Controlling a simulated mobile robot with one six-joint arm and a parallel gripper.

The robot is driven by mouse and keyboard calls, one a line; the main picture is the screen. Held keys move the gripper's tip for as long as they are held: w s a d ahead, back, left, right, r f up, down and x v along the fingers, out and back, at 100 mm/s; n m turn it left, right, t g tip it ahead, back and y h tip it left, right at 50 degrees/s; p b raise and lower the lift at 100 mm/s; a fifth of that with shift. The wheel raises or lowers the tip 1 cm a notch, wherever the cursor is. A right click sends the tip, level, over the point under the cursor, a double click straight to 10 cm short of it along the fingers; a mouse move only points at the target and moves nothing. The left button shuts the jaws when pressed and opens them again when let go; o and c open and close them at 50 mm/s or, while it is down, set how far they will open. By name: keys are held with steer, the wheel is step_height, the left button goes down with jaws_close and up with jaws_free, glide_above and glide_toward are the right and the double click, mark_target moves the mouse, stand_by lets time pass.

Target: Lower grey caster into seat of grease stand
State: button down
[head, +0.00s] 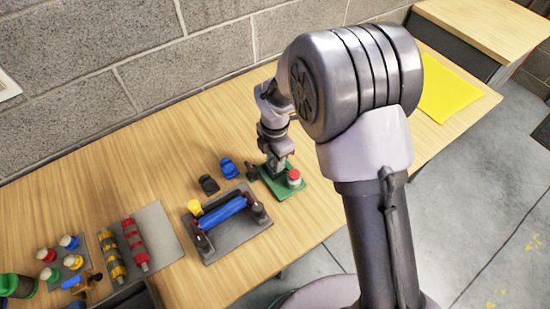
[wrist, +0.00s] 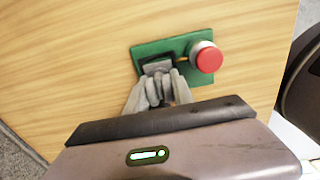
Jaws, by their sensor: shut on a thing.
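The grease stand is a green plate (head: 268,184) with a red-capped pot (head: 294,178) on its right side. In the wrist view the green plate (wrist: 177,45) lies just past my fingertips, with the red cap (wrist: 209,60) to their right. A dark square seat (wrist: 145,58) shows at the plate's left part. My gripper (wrist: 158,88) is shut on the grey caster (wrist: 157,68), which is over or at that seat. The fingers hide much of it, and I cannot tell whether it touches the seat. In the head view my gripper (head: 275,160) points down at the plate.
A blue caster (head: 228,168) and a black one (head: 208,184) stand left of the plate. A grey tray (head: 237,245) with a blue roller lies in front of them. Red and yellow rollers and several capped pots are farther left. A yellow sheet (head: 452,88) lies right.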

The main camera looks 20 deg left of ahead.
steer(key=shift+f+b, duration=0.45)
steer(key=shift+f, duration=0.4)
steer(key=c, duration=1)
jaws_free()
